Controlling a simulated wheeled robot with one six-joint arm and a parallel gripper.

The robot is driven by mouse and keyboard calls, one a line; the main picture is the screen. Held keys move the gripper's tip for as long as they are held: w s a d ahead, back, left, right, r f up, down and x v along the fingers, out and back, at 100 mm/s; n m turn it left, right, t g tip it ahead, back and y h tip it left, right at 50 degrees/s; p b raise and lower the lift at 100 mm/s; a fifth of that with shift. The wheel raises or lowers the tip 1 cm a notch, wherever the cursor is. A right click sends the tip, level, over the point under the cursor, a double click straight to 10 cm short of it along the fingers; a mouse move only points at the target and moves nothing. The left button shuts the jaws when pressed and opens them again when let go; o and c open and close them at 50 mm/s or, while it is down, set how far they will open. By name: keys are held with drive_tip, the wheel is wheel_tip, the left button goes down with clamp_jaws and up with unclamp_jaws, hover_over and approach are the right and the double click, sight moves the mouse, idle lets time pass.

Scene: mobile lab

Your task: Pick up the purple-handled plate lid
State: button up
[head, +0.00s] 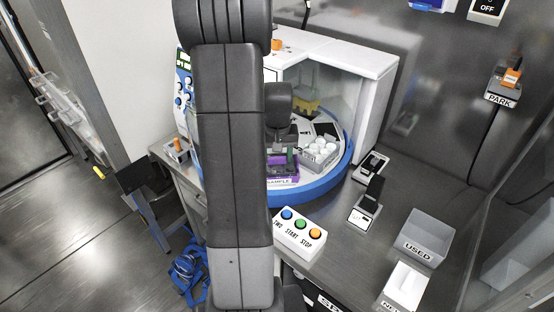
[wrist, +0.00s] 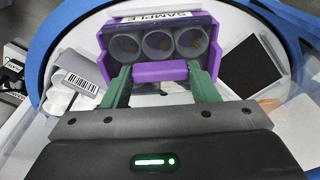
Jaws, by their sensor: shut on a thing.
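The purple handle of the plate lid (wrist: 160,71) lies between the two green fingers of my gripper (wrist: 160,82) in the wrist view. The fingers are shut on it from both sides. Right behind it is the purple sample plate (wrist: 205,22), with a SAMPLE label and three round wells showing. The plate also shows in the head view (head: 284,180), on the turntable, partly behind my arm. The lid's clear part is hard to make out, and I cannot tell whether it touches the plate.
The blue-rimmed turntable (head: 312,192) also carries a rack of white-capped tubes (head: 319,152). A white housing (head: 376,90) stands behind it. A button box (head: 300,231) is in front. Grey USED bin (head: 425,238) and a white box (head: 405,287) stand at the right.

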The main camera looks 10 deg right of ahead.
sight(277, 158)
wheel_tip(277, 158, up, 18)
drive_tip(key=shift+b, duration=0.35)
drive_tip(key=shift+r, duration=0.1)
idle(0.4)
wheel_tip(277, 158, up, 4)
drive_tip(key=p, duration=0.3)
drive_tip(key=shift+p, duration=0.4)
